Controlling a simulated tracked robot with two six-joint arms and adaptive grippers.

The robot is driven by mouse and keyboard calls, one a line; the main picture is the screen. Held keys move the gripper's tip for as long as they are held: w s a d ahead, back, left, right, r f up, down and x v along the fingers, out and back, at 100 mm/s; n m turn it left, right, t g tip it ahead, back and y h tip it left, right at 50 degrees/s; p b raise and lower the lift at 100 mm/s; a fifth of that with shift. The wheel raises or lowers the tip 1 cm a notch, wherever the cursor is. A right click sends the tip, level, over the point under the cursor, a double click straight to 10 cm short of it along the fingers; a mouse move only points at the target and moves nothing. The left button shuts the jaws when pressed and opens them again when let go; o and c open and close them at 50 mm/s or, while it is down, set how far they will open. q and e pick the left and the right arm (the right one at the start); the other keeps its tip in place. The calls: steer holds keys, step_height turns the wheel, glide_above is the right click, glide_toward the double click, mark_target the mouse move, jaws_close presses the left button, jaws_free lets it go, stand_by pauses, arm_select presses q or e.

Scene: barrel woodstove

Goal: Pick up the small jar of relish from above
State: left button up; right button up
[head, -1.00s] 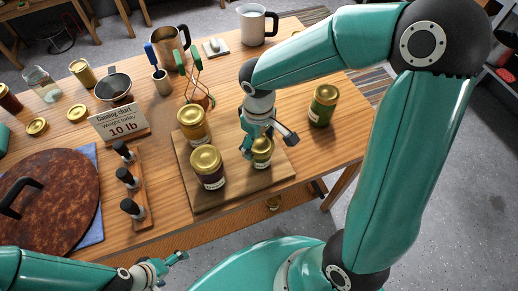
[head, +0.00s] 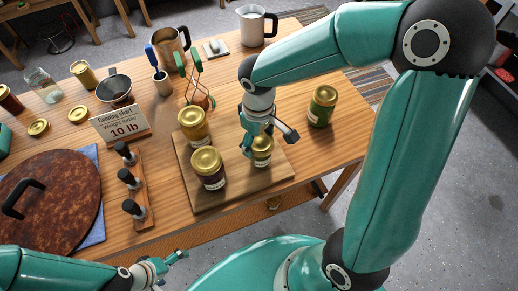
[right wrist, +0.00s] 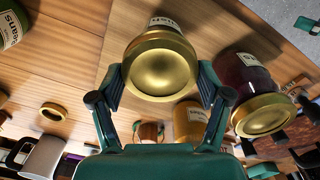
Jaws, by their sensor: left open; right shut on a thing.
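The small relish jar (head: 262,151) stands near the right edge of the wooden board, with a gold lid. In the right wrist view its gold lid (right wrist: 161,66) fills the space between the two fingers, and part of its label shows. My right gripper (head: 259,143) reaches down from above and is shut on the jar, one finger on each side. In the head view it partly hides the jar. I cannot see a gap under the jar. My left gripper (head: 176,259) is open and empty, low in the head view, in front of the table.
Two larger gold-lidded jars, an amber one (head: 194,124) and a dark one (head: 208,169), stand close by on the board (head: 236,192). A green jar (head: 321,106) stands to the right on the table. A rack of black-handled tools (head: 138,196) and a sign (head: 121,123) lie left.

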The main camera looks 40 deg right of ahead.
steer(key=shift+r, duration=0.15)
steer(key=shift+r+p, duration=2.1)
steer(key=shift+r, duration=0.55)
steer(key=shift+w, duration=0.1)
